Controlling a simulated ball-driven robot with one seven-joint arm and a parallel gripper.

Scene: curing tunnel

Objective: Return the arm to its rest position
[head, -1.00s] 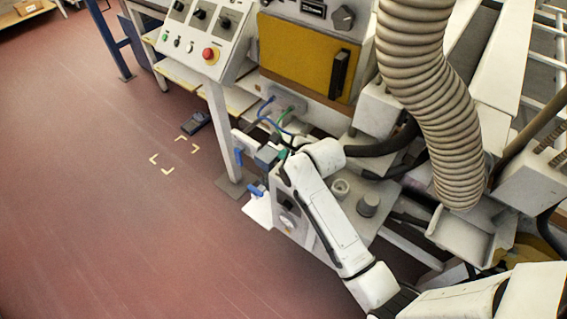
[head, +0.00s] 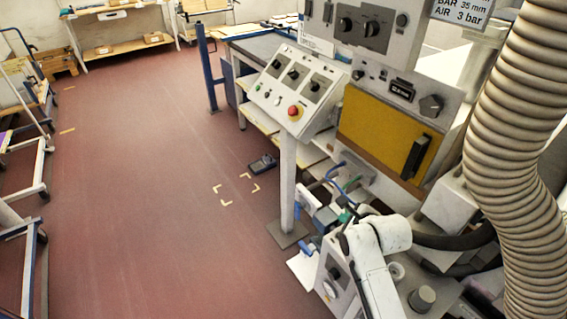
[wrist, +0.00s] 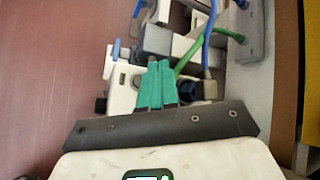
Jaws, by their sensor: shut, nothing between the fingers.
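My gripper (wrist: 156,84) shows in the wrist view as two green fingers pressed together, with nothing between them. In the head view my arm (head: 378,262) rises from the bottom edge, and its wrist end bends over beside a white machine unit (head: 338,272) with a dial. The fingers are small and partly hidden by the wrist there. In the wrist view the fingertips lie over or close to a grey block (wrist: 157,40) and white fittings; I cannot tell whether they touch.
Green (wrist: 190,58) and blue (wrist: 209,38) hoses run close to my fingers. A control panel (head: 293,85) on a post, a yellow door (head: 388,132) and a ribbed duct (head: 520,150) crowd the right. The red floor (head: 130,200) at left is mostly open, with trolleys (head: 30,215) at its edge.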

